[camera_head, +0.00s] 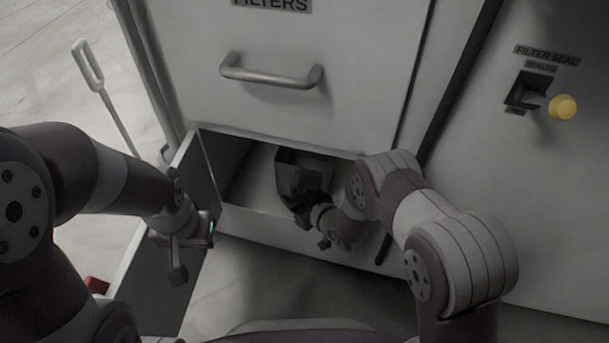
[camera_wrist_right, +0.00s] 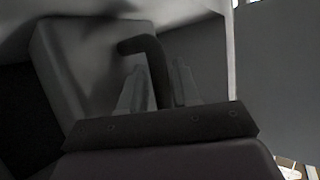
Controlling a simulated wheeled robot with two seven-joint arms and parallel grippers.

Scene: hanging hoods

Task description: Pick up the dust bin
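The dust bin (camera_head: 301,171) is a dark grey box inside the low open compartment under the filters drawer. In the right wrist view the bin (camera_wrist_right: 85,65) is a grey block with a dark bent handle (camera_wrist_right: 152,62). My right gripper (camera_head: 306,208) is at the front of the bin. In the right wrist view its fingers (camera_wrist_right: 158,88) lie close on both sides of the handle and look shut on it. My left gripper (camera_head: 184,243) is beside the open compartment door (camera_head: 203,185); its finger gap is not clear. The bin's lower part is hidden.
The cabinet has a drawer handle (camera_head: 270,76) above the compartment. The door stands swung out on the left. A yellow knob (camera_head: 562,107) is on the right panel. A pale long handle (camera_head: 90,68) stands at the left, and a red object (camera_head: 97,285) is low left.

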